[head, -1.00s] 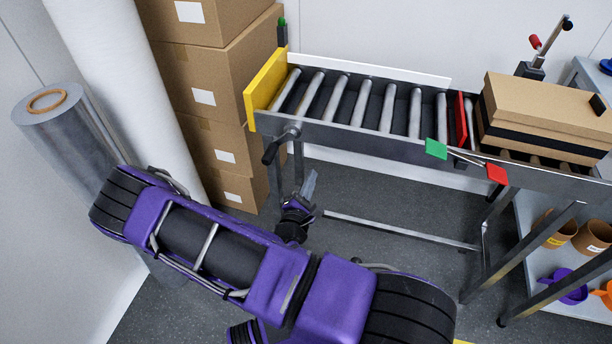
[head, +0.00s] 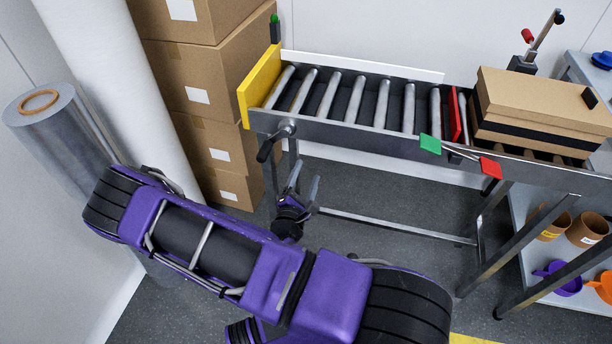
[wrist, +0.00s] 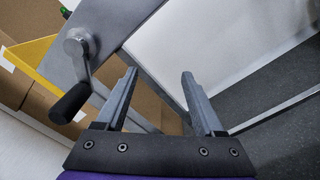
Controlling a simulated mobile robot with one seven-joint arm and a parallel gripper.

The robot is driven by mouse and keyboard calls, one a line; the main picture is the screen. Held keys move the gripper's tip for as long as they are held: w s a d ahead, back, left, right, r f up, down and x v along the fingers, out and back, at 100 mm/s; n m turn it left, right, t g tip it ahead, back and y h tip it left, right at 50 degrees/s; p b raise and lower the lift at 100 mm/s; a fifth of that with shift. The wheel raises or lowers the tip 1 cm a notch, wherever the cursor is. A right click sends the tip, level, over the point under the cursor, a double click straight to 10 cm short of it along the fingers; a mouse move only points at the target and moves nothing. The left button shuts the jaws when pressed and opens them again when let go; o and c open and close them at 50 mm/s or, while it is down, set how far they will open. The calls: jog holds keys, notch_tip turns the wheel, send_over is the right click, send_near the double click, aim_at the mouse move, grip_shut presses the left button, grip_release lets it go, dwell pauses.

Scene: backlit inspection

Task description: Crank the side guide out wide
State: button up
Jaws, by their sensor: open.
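The crank (head: 278,140) with a black grip is on the front side of the roller conveyor, near its left end. In the wrist view the crank (wrist: 72,98) is left of my fingers, its arm slanting down to the black grip. The white side guide (head: 360,66) runs along the conveyor's back edge. My gripper (head: 303,185) is open and empty, below and slightly right of the crank in the head view, and apart from it. In the wrist view both fingers of my gripper (wrist: 160,73) show spread, with nothing between them.
A yellow end plate (head: 258,87) closes the conveyor's left end. A red plate (head: 455,114) stands across the rollers beside a cardboard box (head: 540,100). Green (head: 430,144) and red (head: 490,167) tags are on the front rail. Stacked cartons (head: 215,95) stand at left.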

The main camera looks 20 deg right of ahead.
jog(key=p+v, duration=0.1)
jog(key=v, duration=0.7)
jog(key=shift+w+a, duration=0.1)
dwell(0.6)
